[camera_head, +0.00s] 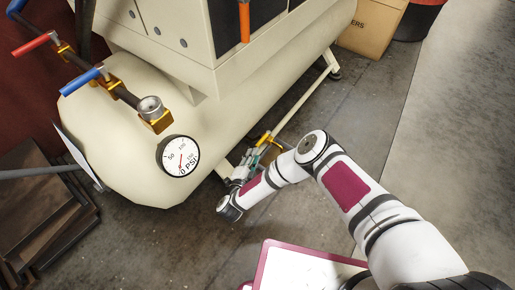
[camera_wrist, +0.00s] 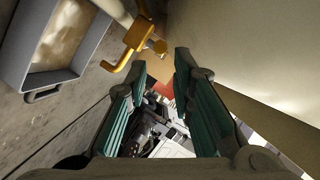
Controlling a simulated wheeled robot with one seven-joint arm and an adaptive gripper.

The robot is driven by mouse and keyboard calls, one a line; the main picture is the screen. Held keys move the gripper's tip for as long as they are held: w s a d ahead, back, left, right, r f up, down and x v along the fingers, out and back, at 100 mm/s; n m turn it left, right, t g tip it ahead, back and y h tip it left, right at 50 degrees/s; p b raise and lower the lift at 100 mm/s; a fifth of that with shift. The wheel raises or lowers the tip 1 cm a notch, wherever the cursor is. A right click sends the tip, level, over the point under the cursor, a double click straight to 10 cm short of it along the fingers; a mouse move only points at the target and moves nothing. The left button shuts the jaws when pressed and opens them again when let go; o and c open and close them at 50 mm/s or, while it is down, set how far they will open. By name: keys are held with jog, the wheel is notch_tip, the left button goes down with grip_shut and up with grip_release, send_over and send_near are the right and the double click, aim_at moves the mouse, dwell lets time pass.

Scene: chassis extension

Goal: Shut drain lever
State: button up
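The cream tank (camera_head: 125,140) lies across the head view. A yellow-orange lever (camera_head: 264,138) shows low at the tank's underside, beside my gripper (camera_head: 250,158), which is partly hidden by my arm. In the wrist view a bent yellow lever (camera_wrist: 118,64) on a yellow valve (camera_wrist: 138,35) is at top centre-left. My gripper (camera_wrist: 160,66) is open there, its two teal-padded fingers apart with nothing held between them. The lever lies just beyond and left of the left fingertip, not between the fingers. Whether they touch I cannot tell.
The tank's side (camera_wrist: 255,50) fills the right of the wrist view. A grey tray (camera_wrist: 38,84) is at left. Red (camera_head: 35,44) and blue (camera_head: 80,80) levers and a gauge (camera_head: 178,157) are on the tank. A cardboard box (camera_head: 372,27) stands behind.

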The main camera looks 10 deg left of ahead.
jog(key=shift+v, duration=1.2)
